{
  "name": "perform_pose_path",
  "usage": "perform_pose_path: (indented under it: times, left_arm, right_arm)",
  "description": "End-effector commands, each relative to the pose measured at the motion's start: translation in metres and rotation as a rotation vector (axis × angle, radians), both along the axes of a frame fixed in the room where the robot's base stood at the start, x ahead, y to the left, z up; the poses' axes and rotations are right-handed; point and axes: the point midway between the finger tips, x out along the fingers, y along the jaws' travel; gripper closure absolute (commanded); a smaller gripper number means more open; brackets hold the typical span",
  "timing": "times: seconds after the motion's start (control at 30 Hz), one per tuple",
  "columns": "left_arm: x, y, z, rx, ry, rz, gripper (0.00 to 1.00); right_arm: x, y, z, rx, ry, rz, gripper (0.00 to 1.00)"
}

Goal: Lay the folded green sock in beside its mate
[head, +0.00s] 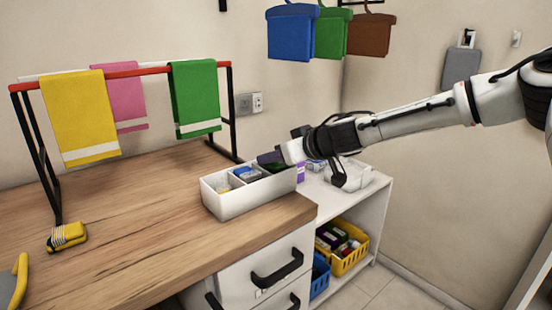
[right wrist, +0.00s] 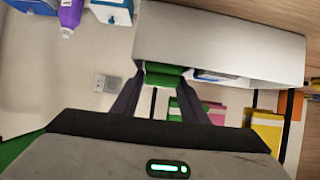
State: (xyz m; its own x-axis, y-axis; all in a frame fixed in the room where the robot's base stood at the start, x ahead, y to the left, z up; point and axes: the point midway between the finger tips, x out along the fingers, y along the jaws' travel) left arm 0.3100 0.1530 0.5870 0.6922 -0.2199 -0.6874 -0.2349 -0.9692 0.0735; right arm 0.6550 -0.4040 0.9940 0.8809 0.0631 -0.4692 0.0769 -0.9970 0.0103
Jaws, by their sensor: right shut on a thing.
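A white divided box (head: 247,200) stands on the counter's right end; it also shows at the top of the right wrist view (right wrist: 220,45). My right gripper (head: 270,158) reaches in from the right, its dark fingers low over the box's right compartment. In the right wrist view the folded green sock (right wrist: 163,78) sits between the fingertips, at the box's opening. Green also shows under the fingers in the head view (head: 279,168); I cannot tell whether that is the held sock or its mate. A blue item (head: 245,172) lies in the middle compartment. My left gripper is not in view.
A yellow item (head: 67,236) lies at the counter's left. A white shelf unit (head: 375,185) with a yellow basket (head: 350,262) adjoins the counter. The counter's middle is clear.

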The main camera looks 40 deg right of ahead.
Motion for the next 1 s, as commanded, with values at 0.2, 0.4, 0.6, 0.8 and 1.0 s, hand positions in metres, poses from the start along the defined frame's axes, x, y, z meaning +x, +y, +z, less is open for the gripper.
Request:
perform_pose_path:
  times: [0.2, 0.4, 0.6, 0.8, 1.0]
  left_arm:
    - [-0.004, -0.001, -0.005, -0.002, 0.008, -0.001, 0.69]
    - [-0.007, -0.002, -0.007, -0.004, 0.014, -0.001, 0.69]
    - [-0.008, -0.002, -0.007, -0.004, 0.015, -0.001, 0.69]
    - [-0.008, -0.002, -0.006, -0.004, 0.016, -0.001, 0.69]
    - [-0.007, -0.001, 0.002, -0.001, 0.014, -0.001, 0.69]
  right_arm:
    - [-0.006, 0.001, -0.02, 0.01, 0.03, 0.0, 0.81]
    - [-0.006, 0.001, -0.02, 0.014, 0.031, -0.001, 0.5]
    - [-0.006, 0.001, -0.021, 0.015, 0.031, -0.003, 0.38]
    - [-0.011, 0.0, -0.016, 0.016, 0.029, -0.004, 0.38]
    - [-0.033, 0.0, 0.003, 0.018, 0.02, -0.002, 0.38]
